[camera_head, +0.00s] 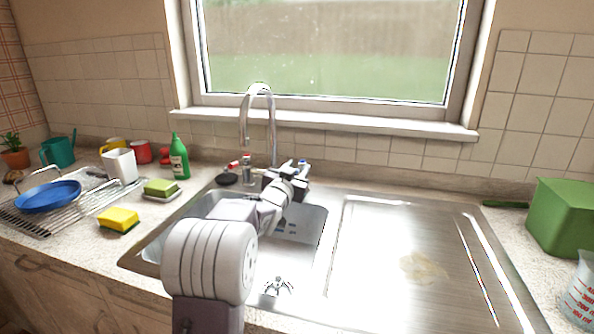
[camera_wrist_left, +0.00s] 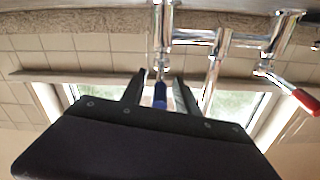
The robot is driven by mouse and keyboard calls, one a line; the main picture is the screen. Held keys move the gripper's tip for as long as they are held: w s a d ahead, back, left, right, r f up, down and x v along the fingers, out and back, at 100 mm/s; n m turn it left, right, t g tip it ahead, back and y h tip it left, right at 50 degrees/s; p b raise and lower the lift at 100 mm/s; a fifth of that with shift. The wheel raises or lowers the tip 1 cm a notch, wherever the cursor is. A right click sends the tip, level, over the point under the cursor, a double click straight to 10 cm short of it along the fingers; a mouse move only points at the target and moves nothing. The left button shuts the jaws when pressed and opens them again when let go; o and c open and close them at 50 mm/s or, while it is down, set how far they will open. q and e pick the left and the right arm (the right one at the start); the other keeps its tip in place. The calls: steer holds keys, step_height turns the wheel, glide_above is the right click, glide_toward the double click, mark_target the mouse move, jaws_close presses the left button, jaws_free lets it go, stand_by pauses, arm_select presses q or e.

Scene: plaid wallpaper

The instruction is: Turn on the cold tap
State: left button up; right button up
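The chrome tap (camera_head: 258,92) stands behind the sink, with a tall curved spout. It has a red-marked lever (camera_head: 234,165) on the left and a blue-marked cold lever (camera_head: 302,163) on the right. My left gripper (camera_head: 287,178) is at the tap's right side and partly covers its base. In the left wrist view, which is upside down, the gripper's fingers (camera_wrist_left: 160,91) are apart, with the blue lever tip (camera_wrist_left: 160,96) between them. A gap shows on each side of it. The red lever (camera_wrist_left: 304,99) is off to the right there. My right gripper is not in view.
A green bottle (camera_head: 179,157), soap (camera_head: 160,187), yellow sponge (camera_head: 119,218) and dish rack (camera_head: 100,197) are on the left. A green box (camera_head: 562,217) and measuring jug (camera_head: 580,292) are on the right. The window sill (camera_head: 330,118) is behind the tap.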

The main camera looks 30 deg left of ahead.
arm_select(q)
steer(key=shift+c, duration=0.4)
jaws_close()
stand_by(1.0)
